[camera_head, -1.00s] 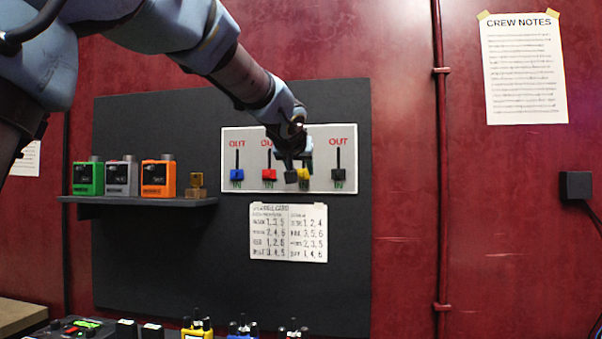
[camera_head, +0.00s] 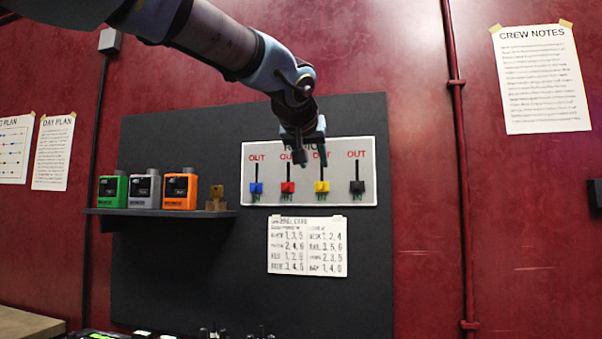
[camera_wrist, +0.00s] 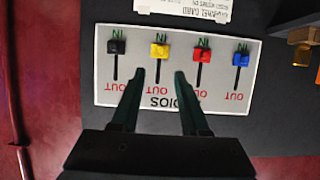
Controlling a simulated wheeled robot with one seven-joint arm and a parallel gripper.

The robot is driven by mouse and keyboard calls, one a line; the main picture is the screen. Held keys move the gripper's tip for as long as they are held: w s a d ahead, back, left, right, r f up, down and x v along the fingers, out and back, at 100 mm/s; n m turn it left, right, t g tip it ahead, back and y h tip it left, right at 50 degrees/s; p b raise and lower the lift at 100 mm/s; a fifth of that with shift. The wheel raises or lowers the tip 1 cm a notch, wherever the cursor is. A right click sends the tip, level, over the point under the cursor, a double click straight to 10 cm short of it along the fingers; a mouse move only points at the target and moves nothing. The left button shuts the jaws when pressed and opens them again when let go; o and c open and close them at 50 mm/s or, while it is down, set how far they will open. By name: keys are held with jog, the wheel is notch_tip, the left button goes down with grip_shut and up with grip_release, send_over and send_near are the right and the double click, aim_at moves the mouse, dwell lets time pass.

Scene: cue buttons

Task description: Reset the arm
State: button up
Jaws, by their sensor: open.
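My gripper (camera_head: 307,156) is open and empty, in front of the top edge of the white slider panel (camera_head: 368,194). The panel carries a blue slider (camera_head: 256,188), a red slider (camera_head: 288,187), a yellow slider (camera_head: 322,186) and a black slider (camera_head: 357,187). All four sit at the IN end of their slots. In the wrist view the panel appears upside down, and my open fingers (camera_wrist: 156,80) lie over it, with the yellow slider (camera_wrist: 159,51) and red slider (camera_wrist: 202,56) beyond the tips. The fingers appear apart from the sliders.
A shelf (camera_head: 160,212) at left holds green (camera_head: 112,191), grey (camera_head: 144,190) and orange (camera_head: 180,190) boxes and a small brown block (camera_head: 216,198). A number card (camera_head: 308,246) hangs below the panel. A vertical pipe (camera_head: 457,150) runs at right.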

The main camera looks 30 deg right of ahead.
jog(key=w+a+f+n+g+y, duration=0.25)
jog(key=w+a+f, duration=0.25)
jog(key=a+f, duration=0.75)
jog(key=w+a+f+n+g+y, duration=0.1)
jog(key=w+a+f+y, duration=0.35)
jog(key=a+f, duration=0.75)
jog(key=s+a+f+n+g+y, duration=0.1)
jog(key=s+a+f+n+g, duration=0.1)
jog(key=s+a+f, duration=0.4)
jog(key=s+a+f+n+g+y, duration=0.1)
jog(key=s+a+f+n+g, duration=0.1)
jog(key=s+a+f, duration=0.5)
jog(key=a+f, duration=0.5)
jog(key=f, duration=0.3)
jog(key=shift+a+f+g+p, duration=0.25)
jog(key=shift+g+p, duration=0.1)
jog(key=shift+w, duration=0.1)
